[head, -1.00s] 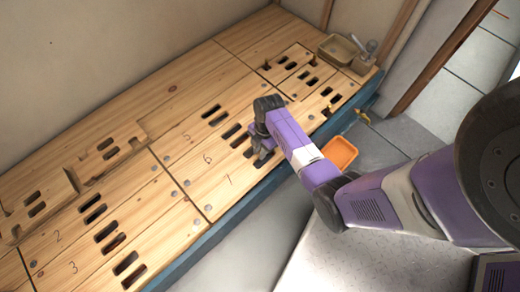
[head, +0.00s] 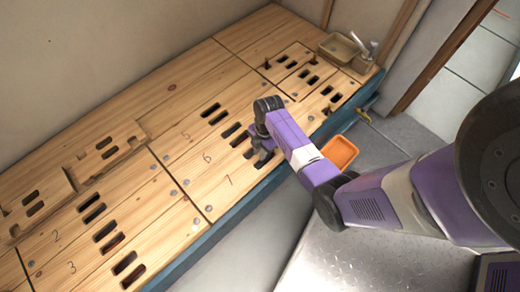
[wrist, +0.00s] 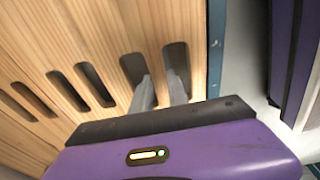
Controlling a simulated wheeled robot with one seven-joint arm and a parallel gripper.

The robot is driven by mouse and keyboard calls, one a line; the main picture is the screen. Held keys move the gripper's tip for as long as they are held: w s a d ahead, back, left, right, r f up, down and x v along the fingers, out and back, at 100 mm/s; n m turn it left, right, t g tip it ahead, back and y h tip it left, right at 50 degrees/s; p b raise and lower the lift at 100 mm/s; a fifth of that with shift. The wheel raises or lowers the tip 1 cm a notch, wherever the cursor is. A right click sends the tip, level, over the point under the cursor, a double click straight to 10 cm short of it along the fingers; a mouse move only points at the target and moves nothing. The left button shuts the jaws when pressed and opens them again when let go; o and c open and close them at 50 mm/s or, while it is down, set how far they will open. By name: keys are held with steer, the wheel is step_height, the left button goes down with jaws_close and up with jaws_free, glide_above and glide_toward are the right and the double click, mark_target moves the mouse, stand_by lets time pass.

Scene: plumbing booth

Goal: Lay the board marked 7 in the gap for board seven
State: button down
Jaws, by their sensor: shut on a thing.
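The board marked 7 (head: 238,179) lies in the front row of the bench, beside the board marked 6 (head: 200,165) and along the blue front edge. It looks flat and about level with its neighbour in the head view. My gripper (head: 263,160) is down at its hand slots. In the wrist view the two fingers (wrist: 162,90) reach into the pair of slots of the board (wrist: 155,30) and are shut on the wood between them. The fingertips are hidden in the slots. I cannot tell whether the board is fully seated.
Loose slotted boards (head: 105,153) rest on top at the left. An orange tray (head: 339,152) sits below the blue front edge (head: 218,236). Boards marked 2 and 3 lie at front left.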

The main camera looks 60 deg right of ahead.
steer(key=shift+f+b, duration=0.35)
steer(key=shift+f, duration=0.65)
stand_by(0.9)
steer(key=c, duration=1.2)
jaws_free()
steer(key=shift+f, duration=0.1)
steer(key=r+p, duration=0.1)
steer(key=r, duration=0.1)
steer(key=r+p, duration=0.1)
steer(key=r, duration=0.2)
steer(key=d+r+p, duration=0.1)
steer(key=r+p, duration=0.1)
steer(key=r, duration=0.1)
steer(key=shift+s, duration=0.15)
steer(key=shift+d+f, duration=0.1)
